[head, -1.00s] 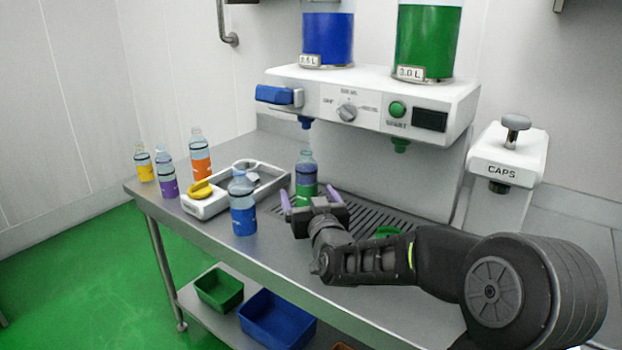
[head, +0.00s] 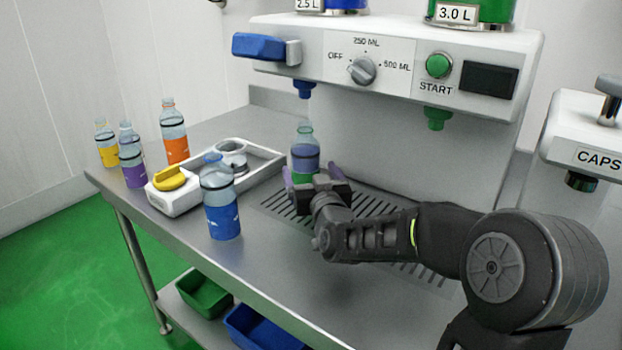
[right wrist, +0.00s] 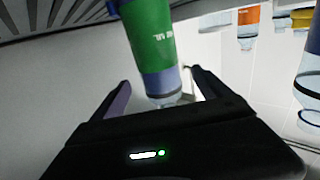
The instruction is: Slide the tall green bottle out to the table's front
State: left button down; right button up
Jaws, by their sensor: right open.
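The tall bottle with a green label (head: 304,153) stands upright on the drip grate below the machine's blue nozzle. It has a clear neck and blue-violet contents above the label. My right gripper (head: 312,178) is open, with one purple finger on each side of the bottle at label height; its palm hides the bottle's lower part. In the right wrist view the green bottle (right wrist: 152,48) appears neck down between the spread fingers of the right gripper (right wrist: 160,92), with a gap visible on both sides. My left gripper is not in view.
A blue-label bottle (head: 221,205) stands near the front edge, left of the gripper. Behind it is a white tray (head: 262,178) with a yellow-knobbed item (head: 171,180). Orange (head: 174,135), purple (head: 131,158) and yellow (head: 106,145) bottles stand farther left. The front table strip between blue bottle and arm is clear.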

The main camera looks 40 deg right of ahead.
jog(key=shift+w+f, duration=0.1)
jog(key=shift+f, duration=0.1)
jog(key=shift+r, duration=0.15)
jog(key=shift+p+x, duration=0.5)
jog(key=shift+x, duration=3.35)
grip_shut()
